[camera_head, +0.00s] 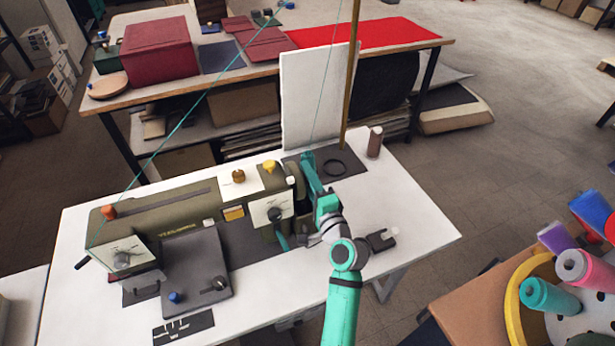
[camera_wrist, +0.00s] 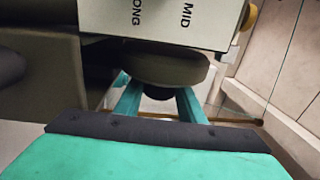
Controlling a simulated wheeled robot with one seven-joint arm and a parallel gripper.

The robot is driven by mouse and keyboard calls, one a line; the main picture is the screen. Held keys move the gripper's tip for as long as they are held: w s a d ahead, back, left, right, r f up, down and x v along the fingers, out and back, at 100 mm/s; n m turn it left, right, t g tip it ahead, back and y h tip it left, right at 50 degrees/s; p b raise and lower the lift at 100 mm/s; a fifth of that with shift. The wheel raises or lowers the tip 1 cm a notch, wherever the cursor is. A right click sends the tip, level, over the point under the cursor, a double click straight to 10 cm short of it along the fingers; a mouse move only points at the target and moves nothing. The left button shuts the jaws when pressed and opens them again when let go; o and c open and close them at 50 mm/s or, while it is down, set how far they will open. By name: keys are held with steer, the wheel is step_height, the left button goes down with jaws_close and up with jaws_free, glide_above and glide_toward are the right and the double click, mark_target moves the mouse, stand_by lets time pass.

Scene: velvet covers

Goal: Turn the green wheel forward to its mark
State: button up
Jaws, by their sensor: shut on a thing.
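The wheel (camera_wrist: 160,66) is a thick, dull olive-green disc at the end of the sewing machine (camera_head: 165,215). In the wrist view it sits just below the white panel (camera_wrist: 160,18) lettered "MID" and "LONG". My gripper (camera_wrist: 157,92) has its two teal fingers at the wheel's near side, one toward each side of a dark central piece, and is shut on the wheel. Its exact contact is partly hidden. In the head view my arm covers much of the wheel end. I cannot make out the mark in either view.
The machine stands on a white table (camera_head: 415,215). A teal thread crosses above the machine. A yellow-rimmed tub (camera_head: 512,300) of coloured spools is at the right.

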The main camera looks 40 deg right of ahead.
steer(key=o, duration=1)
steer(key=shift+o, duration=0.2)
steer(key=shift+s, duration=0.1)
steer(key=v, duration=1)
steer(key=shift+s+a, duration=0.2)
steer(key=shift+s, duration=0.15)
